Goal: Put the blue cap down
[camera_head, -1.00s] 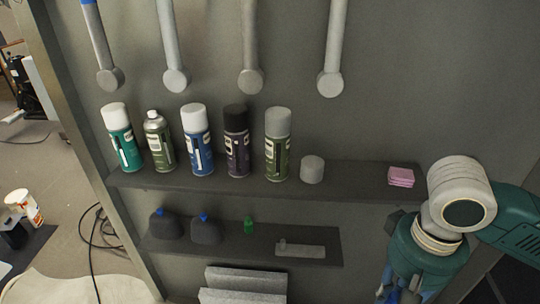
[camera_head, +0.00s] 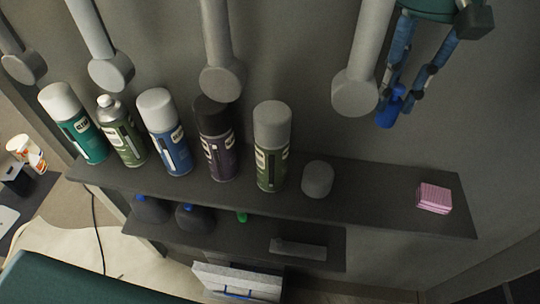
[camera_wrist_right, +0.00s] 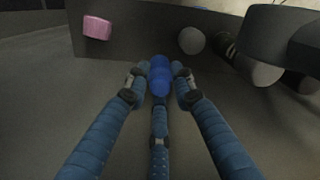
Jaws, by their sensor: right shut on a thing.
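The blue cap (camera_head: 390,108) is between the fingertips of my right gripper (camera_head: 397,92), at the upper right of the head view. It also shows in the right wrist view (camera_wrist_right: 160,74), at the middle between the fingers. The right gripper is shut on it, fingers pointing down in the head view, with the cap in front of the grey back panel and apart from the shelf (camera_head: 375,205). The fingers partly hide the cap. My left gripper is not in view.
Several spray cans (camera_head: 271,150) and a small grey round piece (camera_head: 317,180) stand on the shelf. A pink block (camera_head: 433,198) lies near its right end. Bare shelf lies between these two. A hanging grey handle (camera_head: 355,92) is close left of the right gripper.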

